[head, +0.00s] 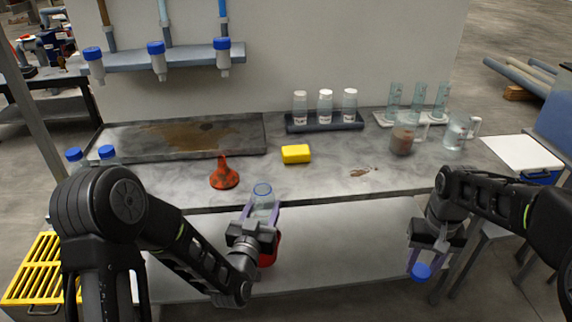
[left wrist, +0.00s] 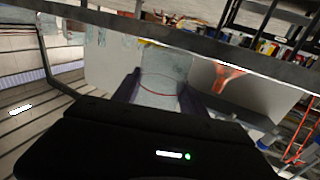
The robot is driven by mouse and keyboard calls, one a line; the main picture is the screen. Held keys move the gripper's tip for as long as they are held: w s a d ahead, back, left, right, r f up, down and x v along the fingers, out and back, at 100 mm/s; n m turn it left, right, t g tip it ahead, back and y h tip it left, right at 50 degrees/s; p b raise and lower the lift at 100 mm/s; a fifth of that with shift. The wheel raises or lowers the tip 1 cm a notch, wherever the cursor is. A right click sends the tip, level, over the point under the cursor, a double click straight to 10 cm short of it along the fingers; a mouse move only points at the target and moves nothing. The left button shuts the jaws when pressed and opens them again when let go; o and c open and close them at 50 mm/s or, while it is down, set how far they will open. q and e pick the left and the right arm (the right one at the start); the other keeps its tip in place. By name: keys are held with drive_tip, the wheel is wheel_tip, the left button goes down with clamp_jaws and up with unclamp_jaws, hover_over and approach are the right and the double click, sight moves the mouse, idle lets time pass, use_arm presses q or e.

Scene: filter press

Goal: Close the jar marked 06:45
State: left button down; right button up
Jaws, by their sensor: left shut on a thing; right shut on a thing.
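My left gripper (head: 262,222) is shut on an open clear jar (head: 262,195), held upright in front of the counter's front edge. The jar's mouth is uncovered. It also shows between the fingers in the left wrist view (left wrist: 166,80), where no marking can be read. My right gripper (head: 424,258) is shut on a blue cap (head: 421,271), well to the right of the jar and lower, in front of the counter. Jar and cap are apart.
On the counter (head: 310,190) are an orange funnel (head: 224,175), a yellow sponge (head: 296,153), a rack of white-capped bottles (head: 325,121) and a brown-filled beaker (head: 402,139). Open space lies between my grippers.

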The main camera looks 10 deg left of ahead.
use_arm(q)
drive_tip(key=s+d+f+m+g+h, duration=0.2)
drive_tip(key=s+d+f+m+h, duration=0.1)
drive_tip(key=d, duration=0.4)
drive_tip(key=s+d+f+m+g+h, duration=0.2)
drive_tip(key=s+d+f+m+h, duration=0.1)
drive_tip(key=s+d+h, duration=0.4)
drive_tip(key=shift+s+d+f+m+h, duration=0.2)
drive_tip(key=shift+d+f+m+h, duration=0.15)
drive_tip(key=shift+d+m+h, duration=0.4)
drive_tip(key=shift+a, duration=0.15)
